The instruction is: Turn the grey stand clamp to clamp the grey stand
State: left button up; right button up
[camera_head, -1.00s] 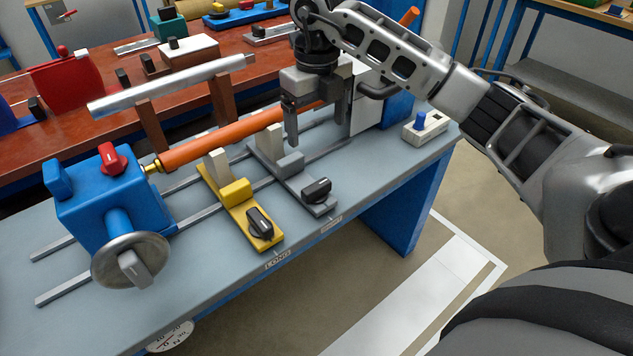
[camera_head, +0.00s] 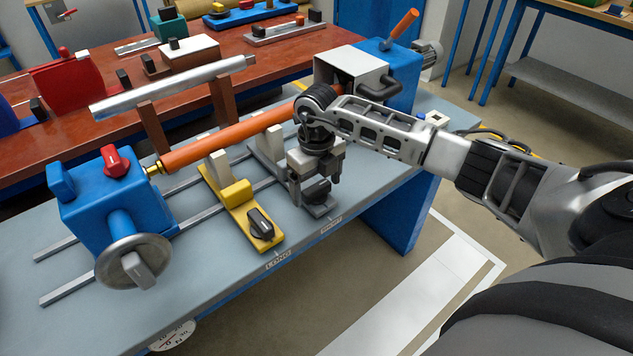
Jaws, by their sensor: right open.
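The grey stand (camera_head: 266,153) sits on the bench rails under the orange rod, with its pale upright partly hidden. Its dark clamp knob (camera_head: 316,190) is at the front end of its foot, partly hidden by my gripper. My right gripper (camera_head: 315,191) comes in from the right and points down over that knob, its fingers apart on either side of it. I cannot tell whether a finger touches the knob. My left gripper is not in view.
The yellow stand (camera_head: 240,195) with its own black knob (camera_head: 260,223) is close on the left. The blue tailstock (camera_head: 115,205) with a handwheel stands further left. The orange rod (camera_head: 225,140) runs above both stands. A blue-and-white machine head (camera_head: 355,70) is behind my arm.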

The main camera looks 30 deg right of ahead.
jog(key=c, duration=1)
